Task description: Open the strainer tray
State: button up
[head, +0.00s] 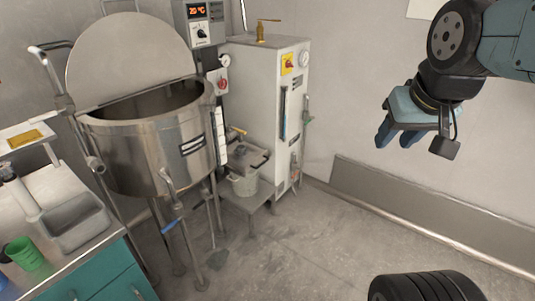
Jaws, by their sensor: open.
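My gripper (397,138) hangs at the upper right with its blue fingers pointing down. It is open and empty, in front of the bare wall and far from the equipment. A shallow metal tray-like part (243,152) sits low between the big kettle and the white cabinet, above a small pot (243,185). It may be the strainer tray, but it is too small to tell, and I cannot make out a handle. The large steel kettle (150,140) stands at the left with its round lid (130,55) raised.
A white cabinet (262,85) with a gauge and valves stands behind the small pot. A low metal stand (246,203) holds the pot. A counter with a grey bin (75,222) and green cup (27,253) is at the lower left.

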aim_at(245, 162)
jog(key=z, duration=0.1)
jog(key=i, duration=1.15)
jog(key=u, duration=0.65)
jog(key=i, duration=0.6)
jog(key=u, duration=0.4)
jog(key=k, duration=0.8)
jog(key=u, duration=0.2)
jog(key=i, duration=0.8)
jog(key=z, duration=0.05)
